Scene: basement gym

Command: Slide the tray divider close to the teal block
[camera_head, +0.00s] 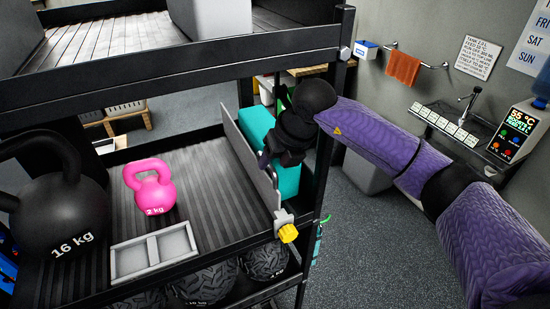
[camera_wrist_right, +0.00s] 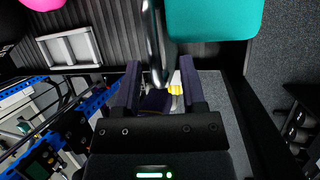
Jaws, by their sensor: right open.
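The tray divider (camera_head: 250,163) is an upright grey plate on the ribbed shelf, with a yellow knob (camera_head: 288,233) at its front foot. The teal block (camera_head: 257,128) stands right of it, partly hidden by my right gripper (camera_head: 270,165). The gap between divider and block looks small, but my gripper hides part of it. In the wrist view, my right gripper (camera_wrist_right: 163,88) is open. Its fingers lie either side of the divider's front edge (camera_wrist_right: 154,45), with the yellow knob (camera_wrist_right: 175,89) seen between them. The teal block (camera_wrist_right: 213,18) is right of the divider there. Contact is unclear. My left gripper is out of view.
A pink kettlebell (camera_head: 155,190), a black kettlebell (camera_head: 62,210) and a grey two-compartment tray (camera_head: 153,252) are on the shelf to the left. Bare shelf lies between the pink kettlebell and divider. A rack post (camera_head: 322,170) stands right; an upper shelf beam (camera_head: 190,65) crosses above.

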